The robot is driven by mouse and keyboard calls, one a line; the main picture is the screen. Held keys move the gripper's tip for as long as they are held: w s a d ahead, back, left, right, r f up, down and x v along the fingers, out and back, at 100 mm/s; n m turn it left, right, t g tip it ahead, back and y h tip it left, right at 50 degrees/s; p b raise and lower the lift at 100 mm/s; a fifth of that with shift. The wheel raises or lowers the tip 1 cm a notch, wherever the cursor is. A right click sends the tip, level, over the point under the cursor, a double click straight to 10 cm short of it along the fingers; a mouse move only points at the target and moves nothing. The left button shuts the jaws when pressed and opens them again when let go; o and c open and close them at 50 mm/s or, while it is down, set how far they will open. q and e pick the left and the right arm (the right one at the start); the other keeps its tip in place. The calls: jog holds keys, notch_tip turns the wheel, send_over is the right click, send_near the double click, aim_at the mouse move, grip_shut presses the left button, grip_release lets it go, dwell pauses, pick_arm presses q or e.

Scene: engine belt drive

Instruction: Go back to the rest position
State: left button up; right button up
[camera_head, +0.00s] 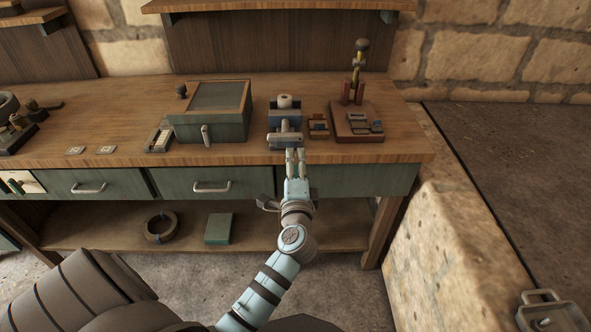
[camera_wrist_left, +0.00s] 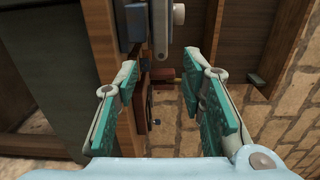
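My left gripper (camera_head: 295,154) is at the front edge of the workbench (camera_head: 350,155), its arm reaching up from the bottom of the head view. Its fingertips are just in front of a small blue-grey device (camera_head: 285,114) with a pale roller on top and a grey bar at its front. I cannot tell whether they touch it. In the left wrist view the gripper (camera_wrist_left: 163,85) has its green-padded fingers apart, with nothing held between them. My right gripper is in neither view.
A green box (camera_head: 225,128) stands left of the device. A reddish-brown base with an upright post (camera_head: 358,128) stands right. Drawers with handles (camera_head: 212,187) run under the top. A ring (camera_head: 160,226) and a green block (camera_head: 218,229) lie on the lower shelf. A stone wall (camera_head: 445,250) bounds the right.

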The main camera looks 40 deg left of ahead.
pick_arm(q)
jog(key=shift+v, duration=1.55)
